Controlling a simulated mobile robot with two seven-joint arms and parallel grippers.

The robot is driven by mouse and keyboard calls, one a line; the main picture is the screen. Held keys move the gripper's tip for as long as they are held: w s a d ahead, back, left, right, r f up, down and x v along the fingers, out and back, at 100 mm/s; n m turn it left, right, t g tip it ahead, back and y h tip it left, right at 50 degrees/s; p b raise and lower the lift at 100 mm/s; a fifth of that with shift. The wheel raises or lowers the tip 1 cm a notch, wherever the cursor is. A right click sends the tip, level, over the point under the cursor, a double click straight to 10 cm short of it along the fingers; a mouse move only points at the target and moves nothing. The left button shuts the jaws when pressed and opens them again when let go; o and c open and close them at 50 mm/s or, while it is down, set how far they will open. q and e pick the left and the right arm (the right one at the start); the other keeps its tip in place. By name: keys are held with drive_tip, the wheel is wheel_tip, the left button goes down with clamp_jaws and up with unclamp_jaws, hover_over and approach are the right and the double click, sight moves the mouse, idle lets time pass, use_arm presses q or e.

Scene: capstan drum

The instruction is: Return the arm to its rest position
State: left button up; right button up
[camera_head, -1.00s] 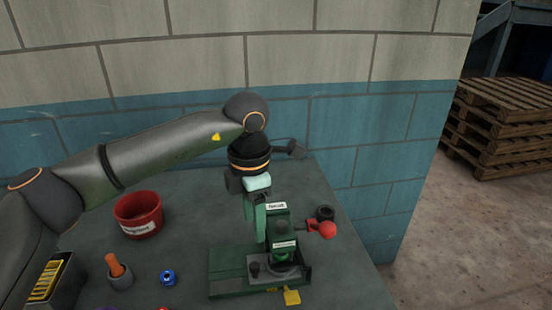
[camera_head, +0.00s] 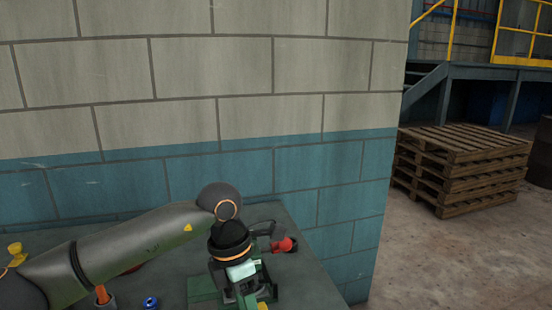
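My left arm comes in from the left and reaches over the bench (camera_head: 309,275). Its wrist is above the green capstan device (camera_head: 203,287), near the front right of the bench. My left gripper (camera_head: 245,290) points down at the device near the bottom of the head view. Its fingers are mostly hidden by the wrist and run toward the frame's lower edge, so their opening cannot be told. The device's red knob (camera_head: 285,245) shows just right of the wrist. My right gripper is not in view.
A painted block wall (camera_head: 180,130) stands close behind the bench. An orange handle (camera_head: 102,294) and a blue ring (camera_head: 150,302) show at the lower edge. A red bowl is mostly hidden behind my arm. Stacked pallets (camera_head: 460,165) stand on open floor at right.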

use_arm(q)
drive_tip(key=s+d+r+n+g+h, duration=0.1)
drive_tip(key=s+d+n+g+h, duration=0.15)
drive_tip(key=s+d+h, duration=0.4)
drive_tip(key=s+d+r+n+g+h, duration=0.1)
drive_tip(key=s+d+g+h, duration=0.2)
drive_tip(key=d+h, duration=0.55)
drive_tip(key=w+a+n+t+h, duration=0.2)
drive_tip(key=w+n+t, duration=0.2)
drive_tip(key=n+t, duration=0.5)
drive_tip(key=w+a+n+t+h, duration=0.1)
drive_tip(key=w+a+n+t, duration=0.25)
drive_tip(key=n+t, duration=0.6)
drive_tip(key=w+a+f+n+t+y, duration=0.2)
drive_tip(key=a+f+n+t+y, duration=0.3)
drive_tip(key=a+f+n+y, duration=0.65)
drive_tip(key=s+a+f+n+g+y, duration=0.2)
drive_tip(key=s+a+f+n, duration=0.1)
drive_tip(key=f, duration=0.4)
drive_tip(key=s+a+f+n+g+y, duration=0.2)
drive_tip(key=s+a+f+n+g, duration=0.1)
drive_tip(key=s+f+n, duration=0.2)
drive_tip(key=s+a+f+n+g+y+p, duration=0.1)
drive_tip(key=s+a+f+n, duration=0.3)
drive_tip(key=s+f, duration=0.5)
drive_tip(key=shift+f+n+g+y, duration=0.4)
drive_tip(key=shift+g+y, duration=0.25)
drive_tip(key=shift+g, duration=0.25)
